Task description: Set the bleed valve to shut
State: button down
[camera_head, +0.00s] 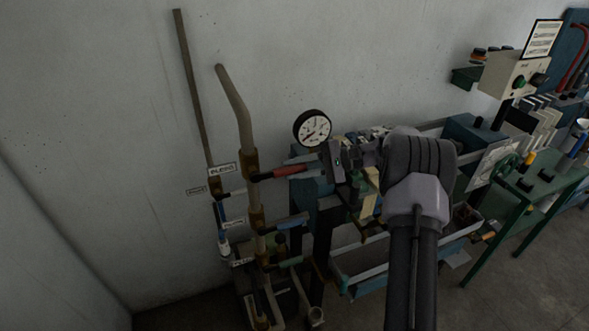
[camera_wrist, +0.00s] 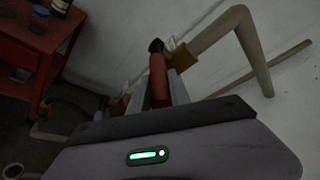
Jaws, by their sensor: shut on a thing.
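The bleed valve is a brass body (camera_head: 251,163) on a tan pipe, beside a white label reading BLEED (camera_head: 222,170). Its red lever (camera_head: 284,171) sticks out to the right, roughly level and crosswise to the upright pipe. My gripper (camera_head: 322,160) is shut on the outer part of this lever. In the wrist view the red lever (camera_wrist: 158,82) lies between my two fingers, with the brass body (camera_wrist: 181,56) and dark stem just beyond. The lever's far end is hidden by my gripper.
Below are more valves, with a blue lever (camera_head: 287,222) and a green lever (camera_head: 291,262). A pressure gauge (camera_head: 312,127) stands close above my gripper. A cluttered grey-blue trough (camera_head: 365,272) and green table (camera_head: 531,195) lie right. The wrist view shows a red cart (camera_wrist: 35,45).

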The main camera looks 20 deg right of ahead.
jog(key=shift+f, duration=0.1)
jog(key=c, duration=1.2)
grip_release()
jog(key=shift+a, duration=0.15)
jog(key=v, duration=1.7)
jog(key=shift+d, duration=0.25)
